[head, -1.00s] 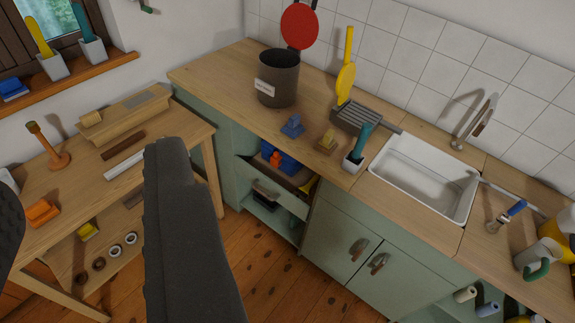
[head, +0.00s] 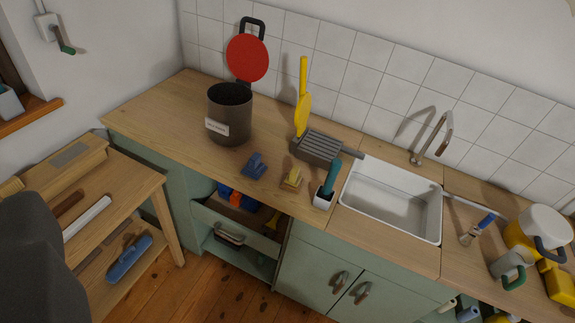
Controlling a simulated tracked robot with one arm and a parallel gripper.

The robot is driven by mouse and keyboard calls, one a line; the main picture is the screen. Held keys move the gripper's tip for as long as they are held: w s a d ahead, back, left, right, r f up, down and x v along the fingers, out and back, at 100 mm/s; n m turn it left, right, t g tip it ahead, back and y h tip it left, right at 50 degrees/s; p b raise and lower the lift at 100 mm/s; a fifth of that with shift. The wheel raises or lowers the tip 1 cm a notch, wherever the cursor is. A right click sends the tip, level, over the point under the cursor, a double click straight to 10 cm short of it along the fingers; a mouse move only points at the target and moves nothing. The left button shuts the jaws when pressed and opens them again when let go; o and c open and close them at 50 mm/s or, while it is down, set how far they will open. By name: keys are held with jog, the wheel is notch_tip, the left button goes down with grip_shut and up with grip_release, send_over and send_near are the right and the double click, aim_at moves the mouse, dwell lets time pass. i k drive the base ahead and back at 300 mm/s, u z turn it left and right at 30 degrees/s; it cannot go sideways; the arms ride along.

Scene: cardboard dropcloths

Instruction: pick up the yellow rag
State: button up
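I cannot make out a cloth that is clearly a yellow rag. A small yellow piece (head: 291,179) sits on the wooden counter near the sink, beside a similar blue piece (head: 254,166). Another yellow thing (head: 272,221) shows partly in the open drawer below the counter. A yellow block (head: 559,284) lies at the far right of the counter. One dark part of my gripper (head: 35,255) fills the lower left corner, blurred and cut off by the edge. It is in front of the table, apart from these yellow things. Its fingertips and opening do not show.
A wooden worktable (head: 140,188) stands at left, with a blue brush (head: 128,259) on its lower shelf. The open drawer (head: 235,229) juts out. The counter holds a dark pot (head: 229,117), grey rack (head: 318,147) and sink (head: 392,202). Some wooden floor is clear.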

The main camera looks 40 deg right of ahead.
aim_at(292, 182)
jog(key=z, duration=0.15)
jog(key=i, duration=1.15)
jog(key=z, duration=0.25)
